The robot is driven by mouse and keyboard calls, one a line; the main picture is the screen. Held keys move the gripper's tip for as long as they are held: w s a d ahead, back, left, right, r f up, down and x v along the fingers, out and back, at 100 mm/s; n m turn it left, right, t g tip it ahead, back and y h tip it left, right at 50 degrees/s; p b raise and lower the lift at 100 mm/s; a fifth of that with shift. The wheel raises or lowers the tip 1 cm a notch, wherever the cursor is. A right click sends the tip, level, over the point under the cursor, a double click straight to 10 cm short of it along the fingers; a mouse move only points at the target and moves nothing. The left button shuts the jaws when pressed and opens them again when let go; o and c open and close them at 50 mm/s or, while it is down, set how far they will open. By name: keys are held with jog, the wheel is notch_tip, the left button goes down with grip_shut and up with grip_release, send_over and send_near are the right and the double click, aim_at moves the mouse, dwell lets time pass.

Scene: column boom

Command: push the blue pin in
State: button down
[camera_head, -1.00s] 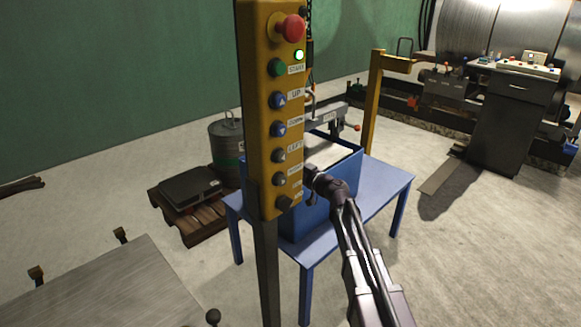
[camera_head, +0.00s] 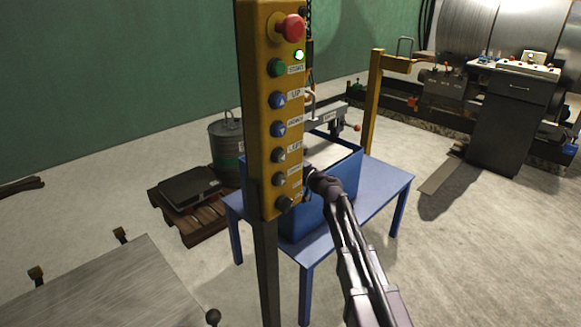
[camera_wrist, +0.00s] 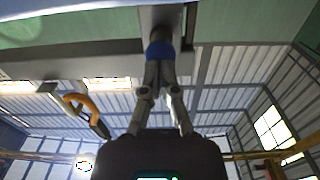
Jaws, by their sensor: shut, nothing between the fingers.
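In the wrist view a blue pin (camera_wrist: 158,51) shows as a short blue band under a dark grey round part (camera_wrist: 161,20), at the grey beam (camera_wrist: 90,63). My gripper (camera_wrist: 160,66) is shut and empty, with its fingertips right at the pin's near end. Whether they touch it, and how far the pin stands out, I cannot tell. In the head view my wrist is just right of the yellow button pendant, and the fingers are mostly hidden. I cannot make out the pin there.
The yellow button pendant (camera_head: 268,110) stands close in front, left of my arm. Behind it are a blue table (camera_head: 385,185) with a blue crate (camera_head: 345,180), and a yellow post (camera_head: 373,105). An orange hook (camera_wrist: 85,106) hangs left in the wrist view. Open floor lies to the right.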

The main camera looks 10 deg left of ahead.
jog(key=v, duration=0.7)
jog(key=shift+s+f, duration=0.1)
jog(key=shift+s, duration=0.05)
dwell(0.4)
jog(key=s+d+f+m+g+h, duration=0.3)
jog(key=s+d+f+g+h, duration=0.5)
jog(key=s+f, duration=0.6)
jog(key=s+d+f+m+g+h, duration=0.3)
jog(key=s+d+m+h, duration=0.3)
jog(key=s+d, duration=0.7)
jog(key=d+f+m, duration=0.1)
jog(key=d, duration=0.3)
jog(key=shift+s+f, duration=0.2)
